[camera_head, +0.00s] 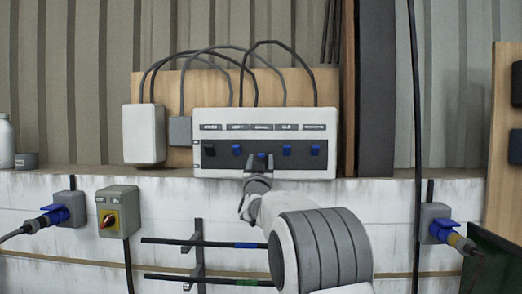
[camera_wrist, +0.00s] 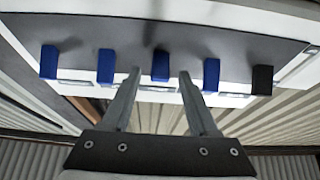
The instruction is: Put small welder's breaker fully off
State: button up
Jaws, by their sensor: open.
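The white breaker panel (camera_head: 318,168) is mounted on a wooden board and has a row of several levers, one black and the others blue. The middle blue lever (camera_head: 262,155) sits under a label that seems to read "SMALL". My gripper (camera_head: 260,161) is in front of it with its fingers open. In the wrist view, the open gripper (camera_wrist: 159,76) has one finger on each side of the middle blue lever (camera_wrist: 160,65), with gaps visible and nothing held. I cannot tell whether the fingers touch it, or the lever's exact position.
Neighbouring blue levers (camera_head: 236,149) (camera_head: 287,150) stand close on both sides, and the black lever (camera_head: 208,150) is at the left end. A white box (camera_head: 144,134) and cables are left of the panel. A grey switch box with a red knob (camera_head: 118,211) is lower left.

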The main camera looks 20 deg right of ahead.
aim_at(261, 155)
jog(key=shift+p+x, duration=0.5)
jog(key=shift+x, duration=1.05)
jog(key=shift+c, duration=0.2)
grip_shut()
